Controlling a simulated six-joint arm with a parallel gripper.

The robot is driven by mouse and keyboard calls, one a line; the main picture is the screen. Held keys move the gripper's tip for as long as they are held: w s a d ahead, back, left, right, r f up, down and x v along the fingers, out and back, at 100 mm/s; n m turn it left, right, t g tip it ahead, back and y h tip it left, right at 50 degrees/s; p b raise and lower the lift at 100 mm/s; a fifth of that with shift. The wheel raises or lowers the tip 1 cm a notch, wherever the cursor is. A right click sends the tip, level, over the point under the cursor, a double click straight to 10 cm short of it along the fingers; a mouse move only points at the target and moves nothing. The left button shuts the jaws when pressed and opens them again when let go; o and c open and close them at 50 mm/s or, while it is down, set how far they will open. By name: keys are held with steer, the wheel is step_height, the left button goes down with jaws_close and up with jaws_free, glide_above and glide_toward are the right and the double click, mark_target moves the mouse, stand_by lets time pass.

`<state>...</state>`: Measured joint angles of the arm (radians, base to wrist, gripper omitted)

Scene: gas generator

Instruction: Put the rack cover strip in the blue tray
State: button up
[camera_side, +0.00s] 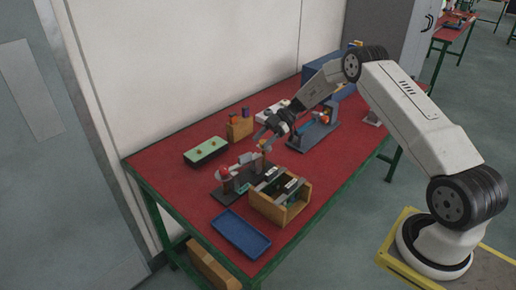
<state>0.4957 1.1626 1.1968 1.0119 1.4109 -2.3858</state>
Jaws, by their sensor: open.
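The blue tray (241,234) lies flat and empty at the near front corner of the red table. Behind and right of it stands an open wooden rack (280,210) with dark and greenish parts inside. Light grey strips lie along its top; one of them (291,187) looks like the rack cover strip, but I cannot tell for sure. My gripper (263,142) is open above the table, behind the rack and apart from it. It is small in the picture, and I see nothing held between the fingers.
A grey fixture with a red part (229,181) stands just left of the rack. A green-topped box (206,150) and a wooden block with coloured pegs (240,127) stand farther back. Another grey fixture (317,135) and a blue box (323,72) are to the right.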

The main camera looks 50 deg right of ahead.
steer(key=s+a+r+m+h, duration=0.2)
steer(key=s+a+m+h, duration=0.2)
steer(key=s, duration=0.4)
steer(key=s+a+r+m+h, duration=0.3)
steer(key=s+m, duration=0.3)
steer(key=s, duration=0.2)
steer(key=s+a+r+m+h, duration=0.3)
steer(key=s+a+m+h, duration=0.1)
steer(key=s, duration=0.4)
steer(key=shift+s+a+m+h, duration=0.3)
steer(key=shift+m+h, duration=0.2)
steer(key=shift+m, duration=0.3)
steer(key=shift+o, duration=0.5)
steer(key=shift+r, duration=0.1)
